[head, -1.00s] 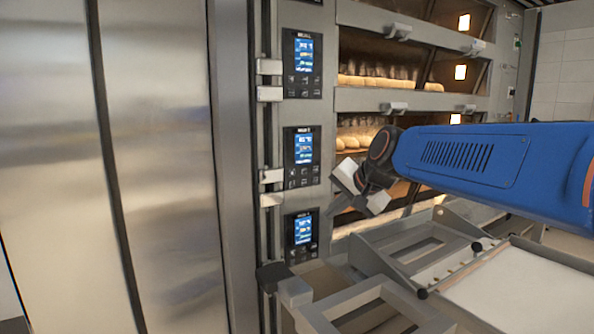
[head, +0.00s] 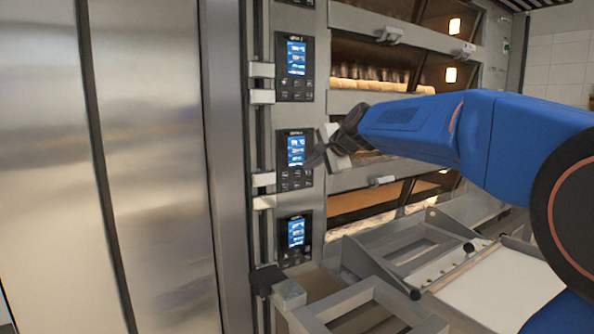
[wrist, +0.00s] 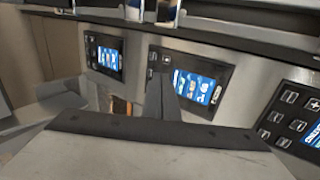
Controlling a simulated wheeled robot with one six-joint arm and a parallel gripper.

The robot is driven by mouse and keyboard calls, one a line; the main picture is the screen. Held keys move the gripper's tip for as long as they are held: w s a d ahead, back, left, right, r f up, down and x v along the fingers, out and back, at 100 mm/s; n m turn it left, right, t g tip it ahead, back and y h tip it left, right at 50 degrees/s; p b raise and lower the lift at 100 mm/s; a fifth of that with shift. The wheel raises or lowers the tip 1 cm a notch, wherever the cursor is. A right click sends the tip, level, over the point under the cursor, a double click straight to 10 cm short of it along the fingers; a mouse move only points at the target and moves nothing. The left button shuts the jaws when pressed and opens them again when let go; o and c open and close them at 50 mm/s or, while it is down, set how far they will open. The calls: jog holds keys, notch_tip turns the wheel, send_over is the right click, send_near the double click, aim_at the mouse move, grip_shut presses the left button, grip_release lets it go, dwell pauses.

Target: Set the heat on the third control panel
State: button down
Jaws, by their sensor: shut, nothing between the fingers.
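A column of dark control panels with lit blue screens runs down the oven front. In the head view I see an upper panel (head: 294,66), a middle panel (head: 294,150) and a lower panel (head: 294,236); another is cut off at the top edge (head: 298,2). Counting that one, the middle panel is third from the top. My gripper (head: 316,158) is shut and empty, its tip at the right edge of the middle panel; I cannot tell whether it touches. The wrist view shows a dark finger (wrist: 160,98) overlapping the left part of a panel (wrist: 200,84).
Oven decks with bread (head: 370,86) and bar handles (head: 390,35) lie right of the panels. Pale brackets (head: 262,96) stick out left of them. A grey metal loader frame (head: 390,300) stands below my arm. A steel door (head: 150,170) fills the left.

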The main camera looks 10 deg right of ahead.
send_near(284, 172)
notch_tip(284, 172, down, 4)
jog(key=w, duration=0.3)
jog(key=shift+w+a, duration=0.7)
jog(key=shift+a, duration=0.05)
jog(key=shift+w+a, duration=0.1)
jog(key=shift+w, duration=0.15)
jog(key=shift+w+r, duration=0.2)
jog(key=shift+w, duration=0.15)
jog(key=shift+r, duration=0.1)
